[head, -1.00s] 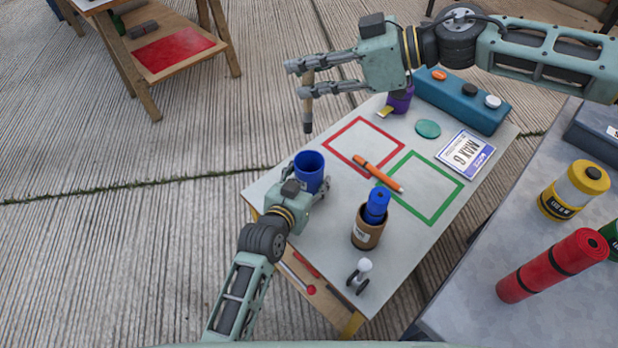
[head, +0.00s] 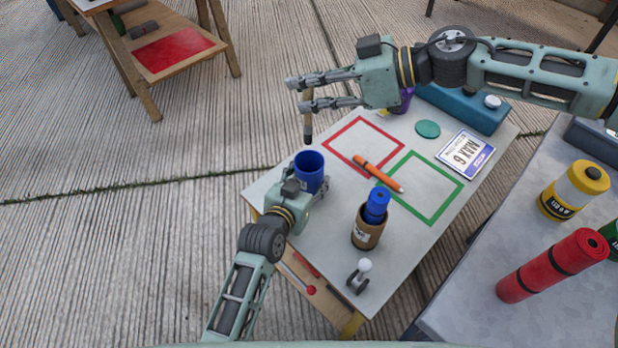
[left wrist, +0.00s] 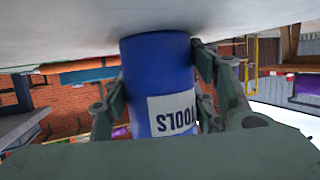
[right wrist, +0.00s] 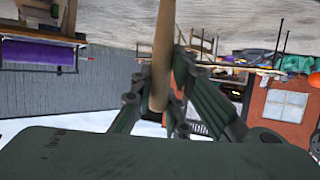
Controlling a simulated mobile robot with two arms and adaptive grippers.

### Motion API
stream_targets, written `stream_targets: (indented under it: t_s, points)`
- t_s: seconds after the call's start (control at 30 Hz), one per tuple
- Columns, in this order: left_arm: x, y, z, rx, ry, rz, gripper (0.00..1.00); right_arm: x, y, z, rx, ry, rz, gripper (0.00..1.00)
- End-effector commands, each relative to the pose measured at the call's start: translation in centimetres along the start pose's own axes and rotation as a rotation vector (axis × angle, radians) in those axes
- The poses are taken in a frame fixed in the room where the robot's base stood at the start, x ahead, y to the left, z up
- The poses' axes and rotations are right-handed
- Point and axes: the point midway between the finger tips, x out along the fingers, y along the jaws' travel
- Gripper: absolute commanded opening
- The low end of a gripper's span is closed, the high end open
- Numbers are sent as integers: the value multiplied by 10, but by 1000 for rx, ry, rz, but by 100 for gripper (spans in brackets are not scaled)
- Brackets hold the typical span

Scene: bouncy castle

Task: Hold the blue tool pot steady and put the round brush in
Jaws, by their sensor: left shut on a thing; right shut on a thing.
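The blue tool pot (head: 309,166) stands upright near the left edge of the white table. My left gripper (head: 318,190) is shut around it from the front. The left wrist view shows the pot (left wrist: 158,80) with its TOOLS label between the fingers. My right gripper (head: 306,94) is shut on the round brush (head: 308,122), a stick with a wooden upper part and dark lower end. The brush hangs upright above the table's far left side, above and just behind the pot in the picture. Its pale handle also shows in the right wrist view (right wrist: 162,55). The pot's inside looks empty.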

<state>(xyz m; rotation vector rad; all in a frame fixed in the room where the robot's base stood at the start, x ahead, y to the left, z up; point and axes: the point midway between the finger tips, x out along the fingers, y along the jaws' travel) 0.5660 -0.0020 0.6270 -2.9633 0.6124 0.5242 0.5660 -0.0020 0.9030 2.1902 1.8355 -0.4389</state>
Motion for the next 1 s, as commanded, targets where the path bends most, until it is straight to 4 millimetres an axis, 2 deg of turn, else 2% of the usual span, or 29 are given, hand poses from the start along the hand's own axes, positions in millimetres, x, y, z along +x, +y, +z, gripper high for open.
stream_targets:
  t_s: [1.0]
  points:
    - [0, 0, 0, 0, -1, 0, 16, 28, 0, 66, 2, 0, 0, 0]
